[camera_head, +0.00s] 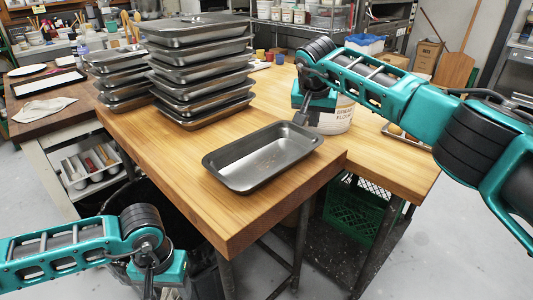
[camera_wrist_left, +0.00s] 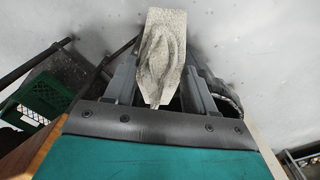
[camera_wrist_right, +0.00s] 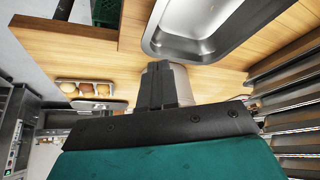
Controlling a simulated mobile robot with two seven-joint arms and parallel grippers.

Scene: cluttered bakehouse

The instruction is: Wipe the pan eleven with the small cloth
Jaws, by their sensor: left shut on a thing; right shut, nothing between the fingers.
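A single dark metal pan (camera_head: 262,160) lies upright and empty on the wooden table, with faint brownish marks on its bottom. No number is readable on it. It also shows in the right wrist view (camera_wrist_right: 190,40). My left gripper (camera_wrist_left: 158,85) is shut on a small grey, speckled cloth (camera_wrist_left: 162,45), which hangs crumpled over bare floor. In the head view that gripper is low at the left, off the table's front edge, its fingers cut off. My right gripper (camera_wrist_right: 158,82) is shut and empty, by the pan's far right corner; I cannot tell whether it touches the pan.
A tall stack of pans (camera_head: 200,75) and a lower stack (camera_head: 122,85) stand behind the pan. A flour tub (camera_head: 336,115) is just behind my right gripper. A green crate (camera_head: 355,212) sits under the table. The tabletop left and front of the pan is clear.

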